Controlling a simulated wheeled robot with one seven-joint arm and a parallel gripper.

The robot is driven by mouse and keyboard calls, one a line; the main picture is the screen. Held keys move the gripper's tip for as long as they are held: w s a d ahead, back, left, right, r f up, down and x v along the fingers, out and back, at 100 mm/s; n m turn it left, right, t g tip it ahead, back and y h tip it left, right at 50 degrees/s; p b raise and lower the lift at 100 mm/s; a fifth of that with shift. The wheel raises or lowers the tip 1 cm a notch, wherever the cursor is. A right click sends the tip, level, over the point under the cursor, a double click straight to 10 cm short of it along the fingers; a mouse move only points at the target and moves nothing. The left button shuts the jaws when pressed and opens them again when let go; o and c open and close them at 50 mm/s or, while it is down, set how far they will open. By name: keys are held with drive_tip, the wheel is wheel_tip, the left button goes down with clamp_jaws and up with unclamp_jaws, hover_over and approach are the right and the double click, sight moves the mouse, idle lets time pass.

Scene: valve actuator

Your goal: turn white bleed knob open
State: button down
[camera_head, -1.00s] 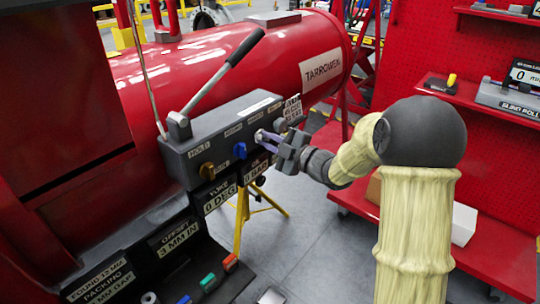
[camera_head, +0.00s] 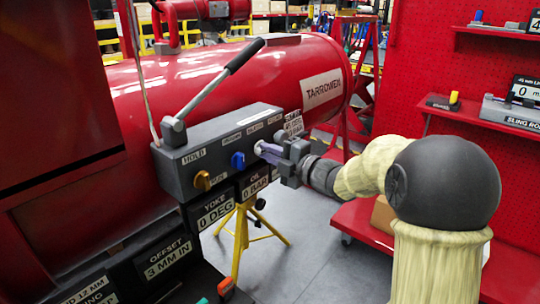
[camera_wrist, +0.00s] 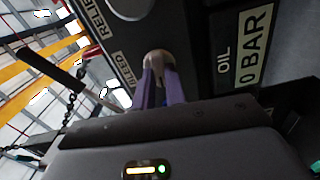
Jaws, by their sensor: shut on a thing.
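The white bleed knob (camera_wrist: 158,60) sits on the face of the grey valve box, beside a label reading BLEED in the wrist view. My gripper (camera_wrist: 160,88) has its two purple fingers closed on the knob's sides. In the head view my gripper (camera_head: 268,150) reaches the box's front from the right and hides most of the knob. The grey valve box (camera_head: 215,143) carries a blue knob (camera_head: 238,160) and an orange-brown knob (camera_head: 202,180) to the left of my gripper. A long lever (camera_head: 215,85) with a black grip rises from its top.
Display plates (camera_head: 216,208) reading YOKE 0 DEG and OIL 0 BAR hang under the box. A large red cylinder (camera_head: 180,80) lies behind it. A yellow stand (camera_head: 240,235) is below. Red shelves (camera_head: 480,115) stand at the right.

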drive_tip(key=shift+f, duration=0.1)
drive_tip(key=c, duration=1.4)
unclamp_jaws()
drive_tip(key=shift+c, duration=0.2)
drive_tip(key=p+v, duration=0.1)
drive_tip(key=v, duration=1.6)
drive_tip(key=shift+d, duration=0.2)
drive_tip(key=shift+s, duration=0.1)
